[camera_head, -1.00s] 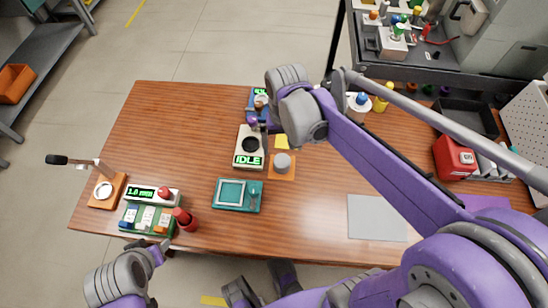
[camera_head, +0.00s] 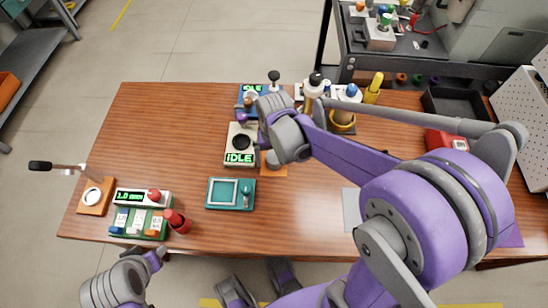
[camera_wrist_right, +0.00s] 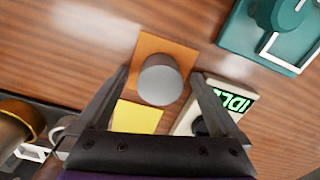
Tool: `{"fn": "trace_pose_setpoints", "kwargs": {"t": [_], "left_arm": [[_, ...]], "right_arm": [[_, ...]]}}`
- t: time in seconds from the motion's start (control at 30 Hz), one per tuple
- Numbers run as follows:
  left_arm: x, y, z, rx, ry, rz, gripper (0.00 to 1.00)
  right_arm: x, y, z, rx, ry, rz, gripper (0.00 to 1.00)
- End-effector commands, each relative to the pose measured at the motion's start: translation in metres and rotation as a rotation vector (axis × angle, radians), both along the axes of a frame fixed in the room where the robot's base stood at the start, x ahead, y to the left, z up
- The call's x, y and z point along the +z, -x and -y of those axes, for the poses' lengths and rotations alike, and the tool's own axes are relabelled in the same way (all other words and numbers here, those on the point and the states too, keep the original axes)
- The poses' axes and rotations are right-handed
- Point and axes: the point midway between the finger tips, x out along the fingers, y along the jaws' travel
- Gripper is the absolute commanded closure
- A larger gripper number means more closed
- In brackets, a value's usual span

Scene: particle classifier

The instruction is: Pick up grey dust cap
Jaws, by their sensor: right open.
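The grey dust cap (camera_wrist_right: 160,79) is a round grey piece on an orange square mat (camera_wrist_right: 176,52) in the right wrist view. My right gripper (camera_wrist_right: 159,75) is open, with its fingers apart on either side of the cap in that view. I cannot tell the remaining height above it. In the head view the right gripper (camera_head: 283,138) covers most of the cap area, and only part of the orange mat (camera_head: 274,170) shows. My left gripper (camera_head: 150,262) is at the lower left, beyond the table's front edge; its jaws are unclear.
A beige device reading IDLE (camera_head: 238,158) stands just left of the mat, with a teal tray (camera_head: 218,205) in front. A yellow square (camera_wrist_right: 137,116) lies beside the mat. Bottles (camera_head: 313,92) stand behind my right arm. The table's left middle is clear.

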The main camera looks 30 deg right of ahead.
Motion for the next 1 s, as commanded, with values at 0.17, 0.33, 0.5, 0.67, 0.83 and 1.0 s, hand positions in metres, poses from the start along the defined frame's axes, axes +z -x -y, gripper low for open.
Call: {"fn": "trace_pose_setpoints", "kwargs": {"t": [0.17, 0.33, 0.5, 0.67, 0.83, 1.0], "left_arm": [[0.0, 0.0, 0.0, 0.0, 0.0, 0.0, 0.5], [0.0, 0.0, 0.0, 0.0, 0.0, 0.0, 0.5], [0.0, 0.0, 0.0, 0.0, 0.0, 0.0, 0.5], [0.0, 0.0, 0.0, 0.0, 0.0, 0.0, 0.5], [0.002, 0.0, 0.0, 0.0, 0.0, 0.001, 0.5], [0.009, -0.001, 0.0, 0.0, 0.0, 0.003, 0.5]], "right_arm": [[0.0, 0.0, 0.0, 0.0, 0.0, 0.0, 0.23], [0.0, 0.0, 0.0, 0.0, 0.0, 0.0, 0.54], [0.0, 0.0, 0.0, 0.0, 0.0, 0.0, 0.85], [0.0, 0.0, 0.0, 0.0, 0.0, 0.0, 0.94], [0.009, 0.0, 0.0, 0.0, 0.0, 0.0, 0.94], [0.041, 0.0, 0.0, 0.0, 0.0, 0.0, 0.94]]}}
